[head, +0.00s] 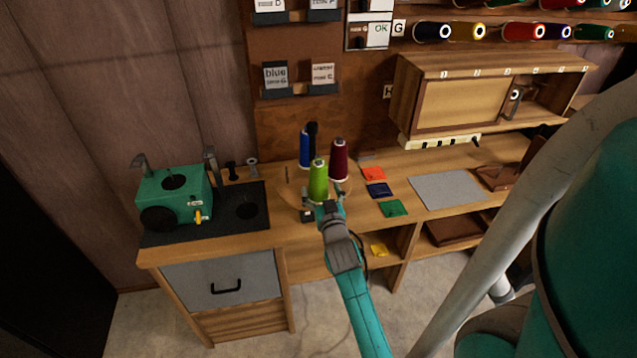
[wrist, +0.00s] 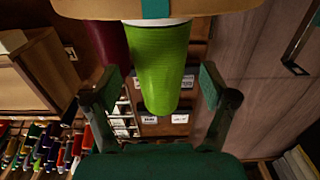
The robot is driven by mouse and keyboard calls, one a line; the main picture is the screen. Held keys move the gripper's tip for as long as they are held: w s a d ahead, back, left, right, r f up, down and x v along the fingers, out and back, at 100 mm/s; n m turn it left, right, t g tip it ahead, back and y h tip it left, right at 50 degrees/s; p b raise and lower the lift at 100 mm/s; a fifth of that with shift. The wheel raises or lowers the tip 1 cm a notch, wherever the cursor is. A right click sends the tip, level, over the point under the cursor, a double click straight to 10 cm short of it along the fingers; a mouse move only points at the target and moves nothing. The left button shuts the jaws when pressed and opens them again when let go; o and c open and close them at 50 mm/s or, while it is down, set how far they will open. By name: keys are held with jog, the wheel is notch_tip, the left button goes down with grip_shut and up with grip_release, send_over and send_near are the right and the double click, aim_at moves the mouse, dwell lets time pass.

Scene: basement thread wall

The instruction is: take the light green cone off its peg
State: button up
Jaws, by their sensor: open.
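The light green cone (head: 318,182) stands upright on a round wooden stand (head: 288,190) on the bench. A blue cone (head: 305,148) and a dark red cone (head: 339,160) stand behind it on the same stand. My gripper (head: 326,208) is open, at the front of the green cone. In the wrist view, which is upside down, the green cone (wrist: 160,65) shows between the two open fingers of my gripper (wrist: 160,88), with a gap on each side. Its peg is hidden inside it. The dark red cone (wrist: 108,42) is partly visible beside it.
A green machine (head: 178,195) stands on a dark mat at the left. Coloured squares (head: 380,190) and a grey sheet (head: 447,190) lie to the right. A wooden cabinet (head: 470,95) stands at the back right. Spools line the wall.

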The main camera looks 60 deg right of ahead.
aim_at(319, 158)
jog(key=shift+x, duration=1.85)
jog(key=shift+r, duration=0.1)
jog(key=c, duration=1.4)
jog(key=shift+o, duration=0.2)
notch_tip(319, 158, up, 10)
